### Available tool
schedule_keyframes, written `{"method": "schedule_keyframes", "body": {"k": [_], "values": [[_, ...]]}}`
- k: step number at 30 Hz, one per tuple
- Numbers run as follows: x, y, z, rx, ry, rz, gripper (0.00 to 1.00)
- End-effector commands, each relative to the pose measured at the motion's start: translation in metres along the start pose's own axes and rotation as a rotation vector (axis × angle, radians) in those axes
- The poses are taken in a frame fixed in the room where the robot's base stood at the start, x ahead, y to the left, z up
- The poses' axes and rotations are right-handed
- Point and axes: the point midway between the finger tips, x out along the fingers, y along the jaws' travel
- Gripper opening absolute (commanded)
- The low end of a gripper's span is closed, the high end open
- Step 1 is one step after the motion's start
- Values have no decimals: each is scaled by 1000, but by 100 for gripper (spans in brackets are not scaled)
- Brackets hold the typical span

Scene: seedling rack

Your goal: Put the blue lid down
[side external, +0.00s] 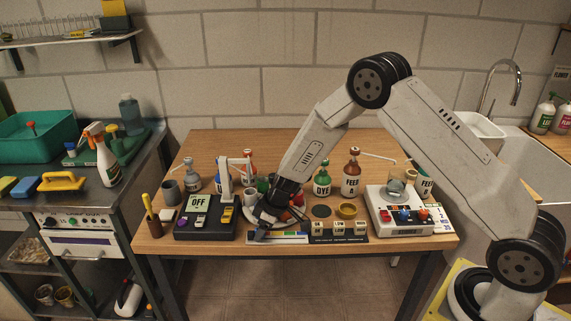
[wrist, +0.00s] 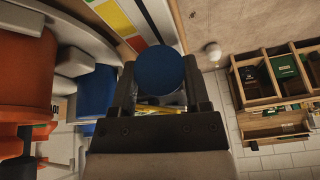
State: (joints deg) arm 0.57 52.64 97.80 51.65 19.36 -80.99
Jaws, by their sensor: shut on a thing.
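The blue lid (wrist: 160,72) is a round, dark blue disc in the wrist view, between the two dark fingers of my gripper (wrist: 160,84). The fingers are shut on it from both sides. In the side external view my gripper (side external: 264,214) is low over the front middle of the wooden table (side external: 290,142), close to the colour strip (side external: 285,238). A small dark blue spot shows at its lower end there, too small to identify surely. Whether the lid touches the table cannot be told.
A black device reading OFF (side external: 205,218) stands left of my gripper. Bottles, including a brown one (side external: 351,178), stand behind. The table's front edge is close.

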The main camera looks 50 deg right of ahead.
Motion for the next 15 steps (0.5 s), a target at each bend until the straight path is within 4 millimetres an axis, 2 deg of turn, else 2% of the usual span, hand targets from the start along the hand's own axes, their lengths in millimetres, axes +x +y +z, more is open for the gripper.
{"method": "schedule_keyframes", "body": {"k": [10, 11, 13, 14, 15], "values": [[4, 0, 2, -1, 0, 0, 0], [4, 0, 2, 0, 0, 0, 67], [4, 0, 2, 0, 0, 0, 89], [4, 0, 2, 0, 0, 0, 96], [4, 0, 2, 0, 0, 0, 96]]}}
